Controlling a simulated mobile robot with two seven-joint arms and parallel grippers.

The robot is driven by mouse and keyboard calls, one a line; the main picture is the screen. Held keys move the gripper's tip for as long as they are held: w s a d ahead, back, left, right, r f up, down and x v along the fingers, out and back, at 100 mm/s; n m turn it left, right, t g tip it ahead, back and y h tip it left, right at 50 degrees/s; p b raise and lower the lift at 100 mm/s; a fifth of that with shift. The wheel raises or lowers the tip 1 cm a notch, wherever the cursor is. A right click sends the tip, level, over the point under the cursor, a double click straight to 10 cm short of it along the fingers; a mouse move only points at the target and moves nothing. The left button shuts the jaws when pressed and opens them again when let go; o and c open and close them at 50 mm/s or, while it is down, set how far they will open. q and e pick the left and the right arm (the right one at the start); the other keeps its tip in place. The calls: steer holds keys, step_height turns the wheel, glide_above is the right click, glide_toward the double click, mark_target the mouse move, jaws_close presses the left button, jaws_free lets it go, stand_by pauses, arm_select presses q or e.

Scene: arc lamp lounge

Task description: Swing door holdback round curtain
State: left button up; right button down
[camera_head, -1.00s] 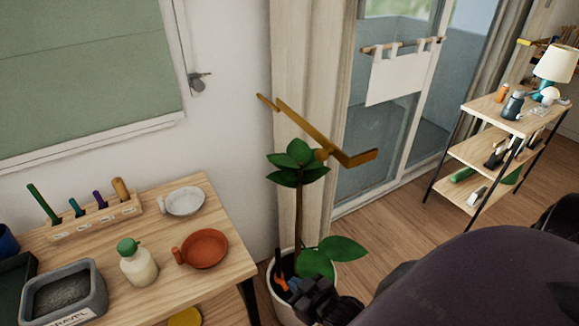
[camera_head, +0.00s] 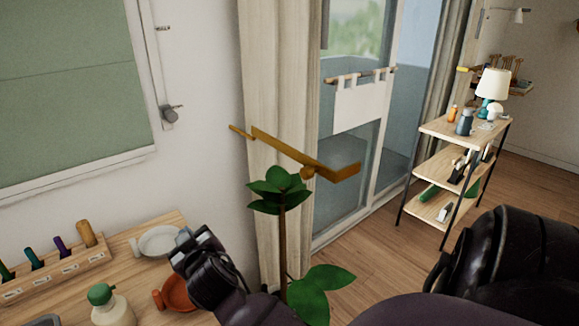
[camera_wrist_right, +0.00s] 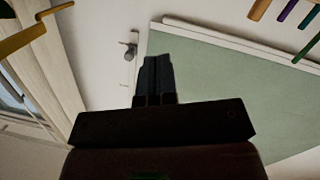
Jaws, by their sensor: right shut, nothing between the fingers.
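The brass-coloured holdback (camera_head: 285,152) is a stepped bar that extends from the wall side across the front of the pale curtain (camera_head: 265,75). Its right end reaches past the curtain, in front of the glass door. It also shows at the upper left of the right wrist view (camera_wrist_right: 28,38), beside the curtain (camera_wrist_right: 65,55). My right gripper (camera_head: 185,245) is shut and empty, left of the plant and over the table's right end, apart from the holdback. The right wrist view shows its fingers (camera_wrist_right: 156,75) together. My left gripper is not in view.
A leafy potted plant (camera_head: 283,235) stands close below the holdback. The table (camera_head: 130,235) holds an orange dish (camera_head: 178,292), a white dish (camera_head: 160,240), a bottle (camera_head: 110,308) and a tool rack (camera_head: 55,270). A shelf unit (camera_head: 440,165) stands right. Floor between is clear.

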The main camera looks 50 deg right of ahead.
steer(key=d+r+m+g+h+b, duration=0.3)
steer(key=d+r+m+g+h, duration=0.3)
steer(key=r+m+h, duration=0.25)
steer(key=s+d+r+m+g+h, duration=0.1)
steer(key=s+r+m+g+h, duration=0.1)
steer(key=s+m+g, duration=0.8)
steer(key=shift+s+d+m+g+h+b, duration=0.25)
steer(key=shift+d+m+g+h+b, duration=0.2)
steer(key=shift+m+g, duration=0.6)
